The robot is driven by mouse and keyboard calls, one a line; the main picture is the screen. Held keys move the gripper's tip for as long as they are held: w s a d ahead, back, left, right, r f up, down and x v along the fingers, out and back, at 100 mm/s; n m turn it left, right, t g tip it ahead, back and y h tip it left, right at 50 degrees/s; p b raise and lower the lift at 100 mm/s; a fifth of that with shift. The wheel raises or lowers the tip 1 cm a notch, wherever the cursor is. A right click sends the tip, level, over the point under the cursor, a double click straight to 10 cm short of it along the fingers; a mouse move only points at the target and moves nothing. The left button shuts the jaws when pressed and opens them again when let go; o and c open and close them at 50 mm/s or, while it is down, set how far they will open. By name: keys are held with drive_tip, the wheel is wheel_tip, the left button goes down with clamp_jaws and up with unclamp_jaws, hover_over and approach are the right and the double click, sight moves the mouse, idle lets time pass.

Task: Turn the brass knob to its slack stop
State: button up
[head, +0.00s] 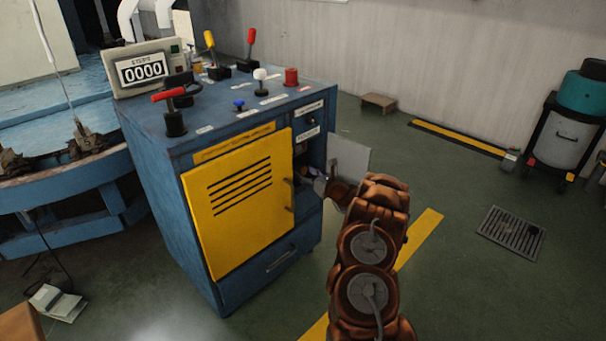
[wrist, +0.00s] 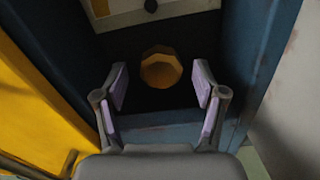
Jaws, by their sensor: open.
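The brass knob (wrist: 161,70) shows in the wrist view as a faceted, golden-brown round shape inside a dark recess of the blue cabinet. My gripper (wrist: 161,88) is open, with one purple-padded finger to the left of the knob and one to the right. Gaps show between the pads and the knob, and I cannot tell how deep the knob lies past the fingertips. In the head view my gripper (head: 306,178) reaches into the cabinet's small open compartment. The knob is hidden there. Which way the knob is turned cannot be read.
The blue cabinet (head: 160,200) has a closed yellow door (head: 235,235) left of the compartment. A grey flap door (head: 350,157) stands open to the right, close to my arm. Levers, a red handle (head: 168,94) and a counter reading 0000 (head: 142,69) are on top.

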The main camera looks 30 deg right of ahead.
drive_tip(key=shift+x, duration=0.8)
drive_tip(key=shift+d, duration=0.1)
drive_tip(key=c, duration=1.1)
